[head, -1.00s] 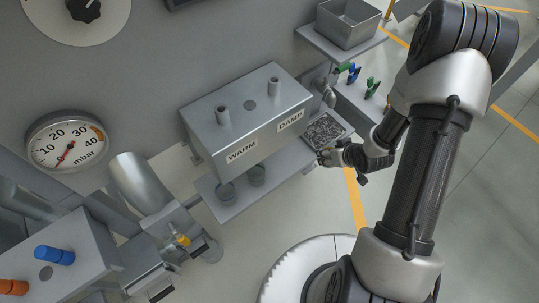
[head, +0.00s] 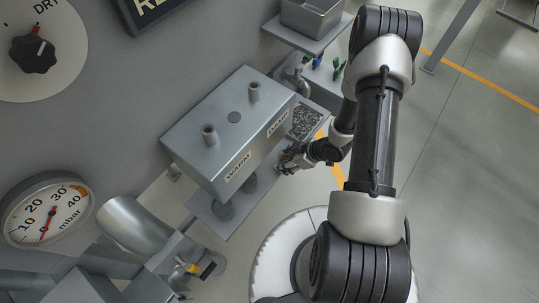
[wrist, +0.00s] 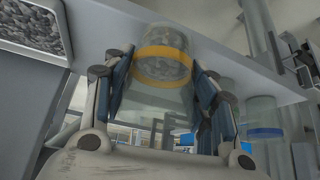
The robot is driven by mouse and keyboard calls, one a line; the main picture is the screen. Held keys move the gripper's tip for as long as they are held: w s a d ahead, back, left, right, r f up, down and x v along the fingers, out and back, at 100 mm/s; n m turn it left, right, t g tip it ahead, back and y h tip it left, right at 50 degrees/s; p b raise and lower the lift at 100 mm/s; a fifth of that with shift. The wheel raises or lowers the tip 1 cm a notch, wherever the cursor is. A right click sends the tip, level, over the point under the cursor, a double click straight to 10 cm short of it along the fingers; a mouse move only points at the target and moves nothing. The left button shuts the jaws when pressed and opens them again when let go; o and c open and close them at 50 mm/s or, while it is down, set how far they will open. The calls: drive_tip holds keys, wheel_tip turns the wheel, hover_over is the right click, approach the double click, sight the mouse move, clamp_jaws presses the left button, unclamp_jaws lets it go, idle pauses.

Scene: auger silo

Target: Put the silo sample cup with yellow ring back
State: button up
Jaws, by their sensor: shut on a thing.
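The clear sample cup with the yellow ring (wrist: 165,55) holds grey grains. In the wrist view it sits between the two fingers of my gripper (wrist: 165,85), which is shut on it, near the grey shelf (wrist: 110,22). In the head view my gripper (head: 288,160) is at the right side of the shelf (head: 205,207), beside the box labelled WARM and DAMP (head: 215,120). The cup is too small to make out there. A second clear cup with a blue ring (wrist: 264,120) shows to the right in the wrist view.
A tray of dark grains (head: 305,121) is close behind my gripper. A yellow-marked fitting (head: 192,268) lies lower left. Open floor (head: 450,150) is to the right.

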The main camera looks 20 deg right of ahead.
sight(280, 155)
drive_tip(key=w+a, duration=0.2)
drive_tip(key=shift+w+a, duration=0.35)
drive_tip(key=shift+a, duration=0.05)
drive_tip(key=shift+w+a+f+b, duration=0.3)
drive_tip(key=shift+w+a, duration=0.2)
drive_tip(key=shift+a, duration=0.1)
drive_tip(key=shift+w+a+f+b, duration=0.15)
drive_tip(key=shift+w+a+b, duration=0.15)
drive_tip(key=shift+w+a, duration=0.25)
drive_tip(key=shift+s+f, duration=0.1)
drive_tip(key=shift+f, duration=0.3)
drive_tip(key=shift+d+r, duration=0.1)
drive_tip(key=o, duration=1.2)
